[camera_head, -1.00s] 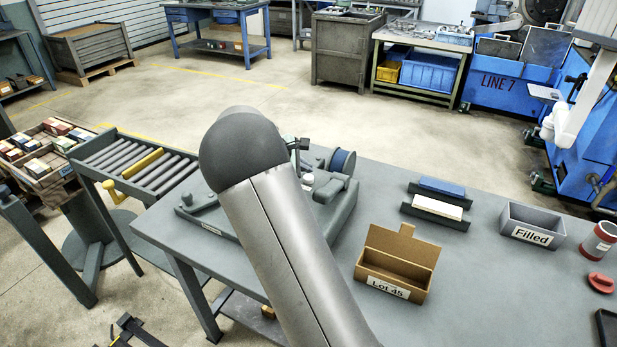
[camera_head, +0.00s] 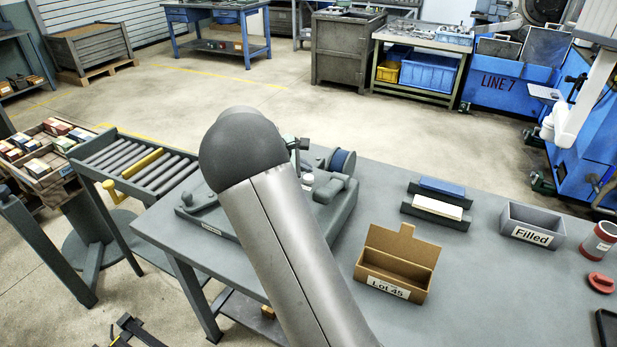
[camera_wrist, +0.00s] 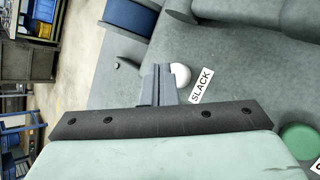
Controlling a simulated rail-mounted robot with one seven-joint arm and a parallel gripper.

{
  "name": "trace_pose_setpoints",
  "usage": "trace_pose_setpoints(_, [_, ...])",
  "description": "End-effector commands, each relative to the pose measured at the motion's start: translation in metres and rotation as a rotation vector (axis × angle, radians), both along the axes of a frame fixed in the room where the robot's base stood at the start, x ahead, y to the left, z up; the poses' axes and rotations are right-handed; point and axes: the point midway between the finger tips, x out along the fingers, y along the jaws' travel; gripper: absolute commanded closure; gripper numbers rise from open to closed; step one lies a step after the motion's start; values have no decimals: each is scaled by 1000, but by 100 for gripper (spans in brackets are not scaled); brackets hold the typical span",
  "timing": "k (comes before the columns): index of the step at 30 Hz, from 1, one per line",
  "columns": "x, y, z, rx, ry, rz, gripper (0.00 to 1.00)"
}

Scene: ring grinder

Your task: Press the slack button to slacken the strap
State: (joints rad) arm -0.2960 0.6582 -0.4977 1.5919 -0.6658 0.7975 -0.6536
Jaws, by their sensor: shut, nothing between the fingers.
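In the wrist view, a round white button (camera_wrist: 181,75) sits on the grey machine body, with a label reading SLACK (camera_wrist: 202,86) beside it. My gripper (camera_wrist: 158,72) is shut and empty. Its fingertips appear right beside the white button, overlapping its left edge in the picture; I cannot tell whether they touch it. In the head view, the grey strapping machine (camera_head: 335,205) stands on the workbench, partly hidden behind my arm, and carries a blue strap reel (camera_head: 342,161).
A green button (camera_wrist: 299,139) with a cut-off label lies at the wrist view's lower right. On the bench are an open Lot 45 carton (camera_head: 398,262), a grey Filled bin (camera_head: 532,226) and blue and white blocks in holders. A roller conveyor (camera_head: 135,165) stands left.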

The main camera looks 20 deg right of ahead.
Motion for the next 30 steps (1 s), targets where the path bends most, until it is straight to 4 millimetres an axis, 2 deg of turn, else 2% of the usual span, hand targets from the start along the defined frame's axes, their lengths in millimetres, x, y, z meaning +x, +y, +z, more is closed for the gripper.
trace_pose_setpoints(7, [0,0,-9,1,1,-1,100])
trace_pose_setpoints(30, [0,0,-13,0,0,0,100])
